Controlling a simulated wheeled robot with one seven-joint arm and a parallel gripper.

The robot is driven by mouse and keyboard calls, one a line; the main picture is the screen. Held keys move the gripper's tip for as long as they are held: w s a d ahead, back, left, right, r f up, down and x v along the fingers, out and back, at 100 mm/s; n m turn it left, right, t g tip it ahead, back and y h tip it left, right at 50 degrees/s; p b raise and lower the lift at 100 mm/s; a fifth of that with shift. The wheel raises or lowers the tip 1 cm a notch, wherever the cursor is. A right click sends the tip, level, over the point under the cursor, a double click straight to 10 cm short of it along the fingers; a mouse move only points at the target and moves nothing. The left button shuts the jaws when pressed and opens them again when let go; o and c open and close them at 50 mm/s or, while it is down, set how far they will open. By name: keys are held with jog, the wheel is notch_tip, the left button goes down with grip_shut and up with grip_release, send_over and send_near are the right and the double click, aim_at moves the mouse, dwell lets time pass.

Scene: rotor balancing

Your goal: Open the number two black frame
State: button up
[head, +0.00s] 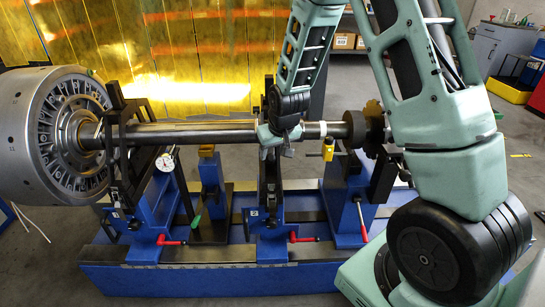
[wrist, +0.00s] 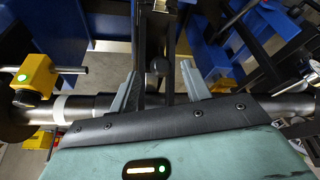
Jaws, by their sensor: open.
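The number two black frame (head: 269,178) stands on the middle blue pedestal (head: 268,243), which bears a small "2" label. The steel shaft (head: 205,133) runs across it. In the wrist view black frame bars (wrist: 153,25) and a dark round knob (wrist: 160,67) show between and beyond my fingers. My gripper (head: 276,150) is at the shaft, above this frame. In the wrist view my gripper (wrist: 160,84) is open, its two grey fingers apart and nothing clasped. My gripper and arm partly hide the frame's top, so I cannot tell whether it is latched.
A large bladed rotor (head: 52,130) is at the shaft's left end, beside another black frame (head: 128,165). A yellow sensor (head: 328,150) sits right of my gripper and also shows in the wrist view (wrist: 36,75). Red-handled levers (head: 303,238) and a dial gauge (head: 166,162) stick out.

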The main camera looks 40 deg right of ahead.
jog(key=shift+x, duration=1.15)
